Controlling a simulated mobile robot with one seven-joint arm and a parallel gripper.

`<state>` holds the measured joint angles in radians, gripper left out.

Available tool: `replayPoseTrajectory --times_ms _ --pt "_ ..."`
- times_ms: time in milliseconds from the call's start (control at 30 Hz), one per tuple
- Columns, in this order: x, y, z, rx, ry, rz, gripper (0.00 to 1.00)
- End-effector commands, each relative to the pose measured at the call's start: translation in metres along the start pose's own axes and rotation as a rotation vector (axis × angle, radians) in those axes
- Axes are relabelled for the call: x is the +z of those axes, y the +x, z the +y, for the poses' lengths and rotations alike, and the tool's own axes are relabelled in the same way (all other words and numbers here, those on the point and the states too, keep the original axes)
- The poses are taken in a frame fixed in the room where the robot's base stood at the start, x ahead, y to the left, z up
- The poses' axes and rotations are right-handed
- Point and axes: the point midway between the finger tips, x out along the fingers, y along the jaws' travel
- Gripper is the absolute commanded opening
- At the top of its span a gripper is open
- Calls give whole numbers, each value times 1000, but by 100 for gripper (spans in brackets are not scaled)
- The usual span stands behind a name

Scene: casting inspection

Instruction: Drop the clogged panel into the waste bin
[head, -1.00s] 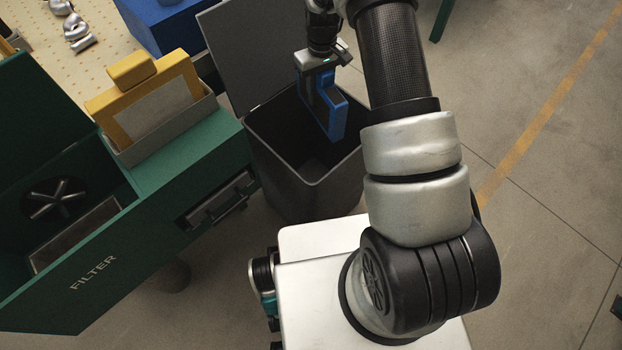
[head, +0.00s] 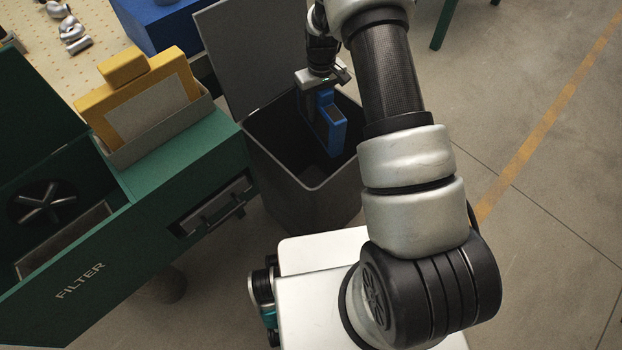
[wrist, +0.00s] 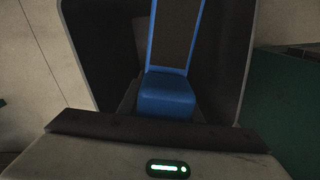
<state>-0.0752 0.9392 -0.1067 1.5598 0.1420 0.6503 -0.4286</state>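The clogged panel (head: 334,136) has a blue frame, and a dark mesh face shows in the wrist view. It hangs below my gripper (head: 322,88), inside the mouth of the waste bin (head: 318,198). My gripper appears shut on the panel's blue handle (wrist: 166,95), which sits between dark fingers in the wrist view. The fingertips are partly hidden in shadow. The bin is dark grey with its lid (head: 248,55) standing open at the back. The bin's bottom is too dark to make out.
The green filter housing (head: 190,165) stands left of the bin, its compartment open. A yellow-framed panel (head: 140,100) stands in a grey holder on it. A blue box (head: 160,25) and a pegboard table with metal castings (head: 70,30) are behind. Floor to the right is clear.

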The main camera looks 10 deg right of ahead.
Motion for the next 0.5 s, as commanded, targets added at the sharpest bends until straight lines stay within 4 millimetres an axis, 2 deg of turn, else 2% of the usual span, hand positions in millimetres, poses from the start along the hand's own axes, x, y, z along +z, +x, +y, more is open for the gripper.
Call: replayPoseTrajectory --times_ms 33,133,400,500 --pt "0 -1 0 0 0 1 38" --pt "0 -1 0 0 0 1 53" --pt "0 0 0 0 0 0 53" --pt "0 -7 0 0 0 1 53"
